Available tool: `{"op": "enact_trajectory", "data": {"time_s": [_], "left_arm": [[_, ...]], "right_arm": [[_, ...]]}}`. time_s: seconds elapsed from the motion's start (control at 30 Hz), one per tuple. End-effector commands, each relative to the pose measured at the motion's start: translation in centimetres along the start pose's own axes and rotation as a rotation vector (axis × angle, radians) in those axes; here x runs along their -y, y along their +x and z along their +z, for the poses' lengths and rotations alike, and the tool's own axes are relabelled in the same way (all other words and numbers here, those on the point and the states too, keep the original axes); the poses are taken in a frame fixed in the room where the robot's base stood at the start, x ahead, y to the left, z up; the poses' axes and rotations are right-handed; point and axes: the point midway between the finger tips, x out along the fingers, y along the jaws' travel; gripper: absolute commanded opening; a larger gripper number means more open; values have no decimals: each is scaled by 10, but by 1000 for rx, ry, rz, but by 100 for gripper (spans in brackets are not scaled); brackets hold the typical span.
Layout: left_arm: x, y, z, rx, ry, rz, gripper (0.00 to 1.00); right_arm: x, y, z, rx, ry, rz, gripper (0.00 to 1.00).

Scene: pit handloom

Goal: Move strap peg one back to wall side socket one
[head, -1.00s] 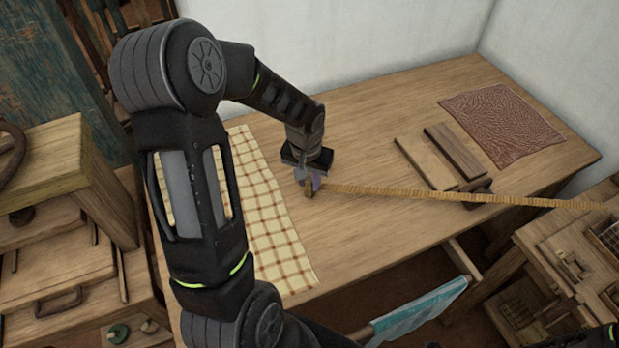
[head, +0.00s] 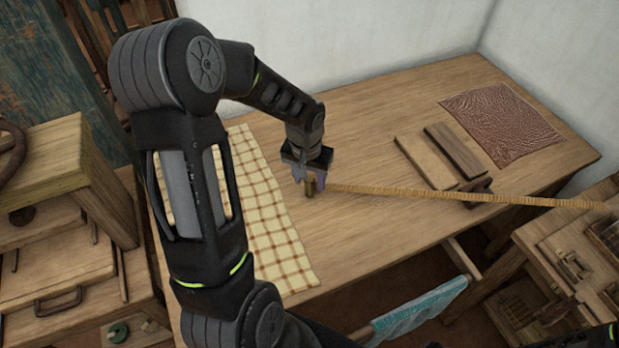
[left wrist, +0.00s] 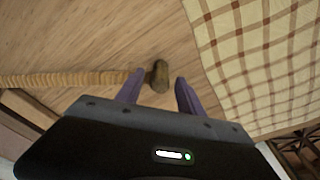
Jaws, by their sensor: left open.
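The strap peg (head: 309,188) is a short brown wooden peg on the table, at the left end of a tan woven strap (head: 420,194). In the left wrist view, the peg (left wrist: 159,77) and the strap (left wrist: 70,79) also show. My left gripper (head: 309,177) is open just above the peg, its purple fingers on either side. In the left wrist view, the peg shows just beyond the gap between the fingertips (left wrist: 158,86); I cannot tell whether they touch it. I cannot pick out wall side socket one. My right gripper is not in view.
A checked cloth (head: 262,215) lies left of the peg. Two wooden boards (head: 427,163) and a patterned brown cloth (head: 500,122) lie to the right. The strap passes a dark block (head: 477,190) near the boards. A white wall (head: 370,40) stands behind the table.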

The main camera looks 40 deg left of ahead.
Motion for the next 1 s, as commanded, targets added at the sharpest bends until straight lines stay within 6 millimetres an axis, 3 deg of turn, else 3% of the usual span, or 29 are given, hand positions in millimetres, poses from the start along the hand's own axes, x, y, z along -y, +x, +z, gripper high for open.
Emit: {"op": "enact_trajectory", "data": {"time_s": [0.6,1.0], "left_arm": [[0,-108,-1,-5,0,0,45],[0,-119,0,-1,1,0,45]], "right_arm": [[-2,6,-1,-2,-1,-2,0],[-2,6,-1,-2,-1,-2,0]]}}
